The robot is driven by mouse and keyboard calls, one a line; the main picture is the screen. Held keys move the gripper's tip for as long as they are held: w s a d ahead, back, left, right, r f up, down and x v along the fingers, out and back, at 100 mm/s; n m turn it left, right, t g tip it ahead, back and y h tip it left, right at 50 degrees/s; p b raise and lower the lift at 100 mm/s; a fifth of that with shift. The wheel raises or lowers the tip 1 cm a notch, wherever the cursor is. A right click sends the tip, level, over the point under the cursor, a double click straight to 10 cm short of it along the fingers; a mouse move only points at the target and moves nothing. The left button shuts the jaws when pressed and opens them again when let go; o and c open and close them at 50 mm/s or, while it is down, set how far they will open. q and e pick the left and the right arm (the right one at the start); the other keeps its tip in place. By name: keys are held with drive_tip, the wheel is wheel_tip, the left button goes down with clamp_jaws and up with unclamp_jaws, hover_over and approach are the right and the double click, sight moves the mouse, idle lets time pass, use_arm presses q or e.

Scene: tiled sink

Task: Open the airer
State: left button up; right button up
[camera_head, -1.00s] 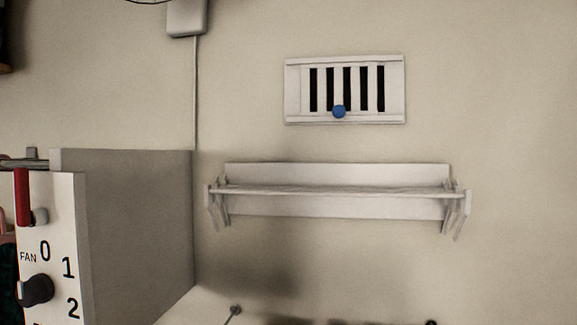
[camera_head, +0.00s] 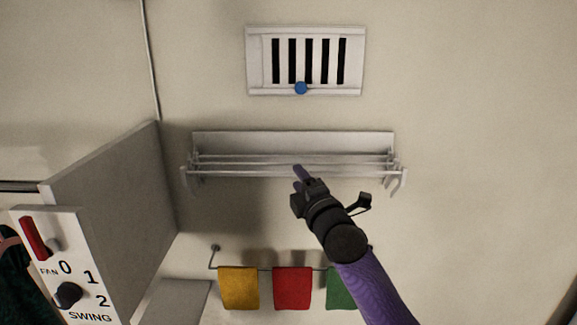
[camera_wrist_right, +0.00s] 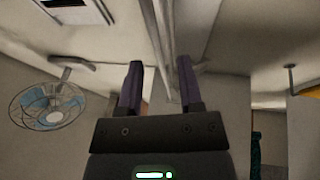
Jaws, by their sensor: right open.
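The airer (camera_head: 235,146) is a white wall rack with a flat back plate, thin horizontal bars and a bracket at each end. It is on the wall below a slatted vent in the head view. My right gripper (camera_head: 300,173) is in front of its bars, near their middle. A pale bar that looks like part of the airer (camera_wrist_right: 160,35) runs past the fingertips in the right wrist view. There my right gripper (camera_wrist_right: 158,75) is open, its purple fingers apart. I cannot tell whether it touches a bar. My left gripper is in neither view.
A vent (camera_head: 256,62) with a blue knob is above the airer. Yellow (camera_head: 238,288), red (camera_head: 292,288) and green (camera_head: 340,290) cloths hang on a rail below. A grey box with a fan control panel (camera_head: 75,265) stands at left. A fan (camera_wrist_right: 52,110) shows in the wrist view.

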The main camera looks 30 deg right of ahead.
drive_tip(key=shift+x, duration=1.55)
clamp_jaws()
